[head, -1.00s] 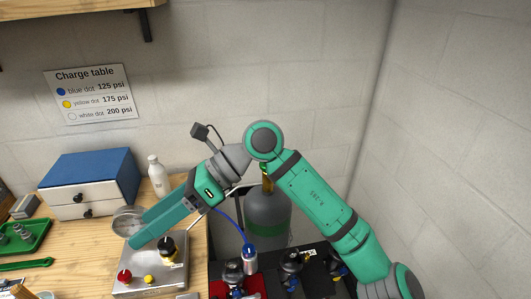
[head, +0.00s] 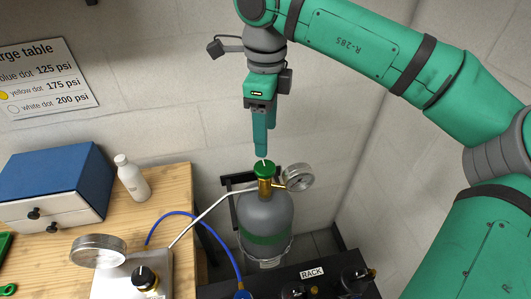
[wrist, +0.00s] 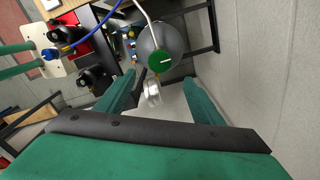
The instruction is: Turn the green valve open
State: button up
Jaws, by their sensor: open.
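The green valve (head: 265,170) is a round knob on a brass neck on top of a grey gas cylinder (head: 266,217) with a green band. A white mark shows on the knob's top. My gripper (head: 261,153) points down just above the knob, its fingertips close to it in the head view. In the wrist view my gripper (wrist: 153,92) is open and empty, with the fingers wide apart. There the green valve (wrist: 160,62) lies beyond the fingertips, a little above the gap between them. I cannot tell whether anything touches the knob.
A pressure gauge (head: 299,177) sticks out right of the brass neck. A metal tube runs left to a panel (head: 165,272) with a gauge and black knob. A blue hose (head: 215,236) hangs between. The black rack (head: 300,283) stands in front, the wall behind.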

aim_at(265, 167)
jog(key=f, duration=0.9)
jog(key=shift+a, duration=0.3)
jog(key=shift+d+f, duration=0.25)
jog(key=shift+f, duration=0.35)
jog(key=shift+s, duration=0.1)
jog(key=shift+a, duration=0.1)
jog(key=c, duration=1)
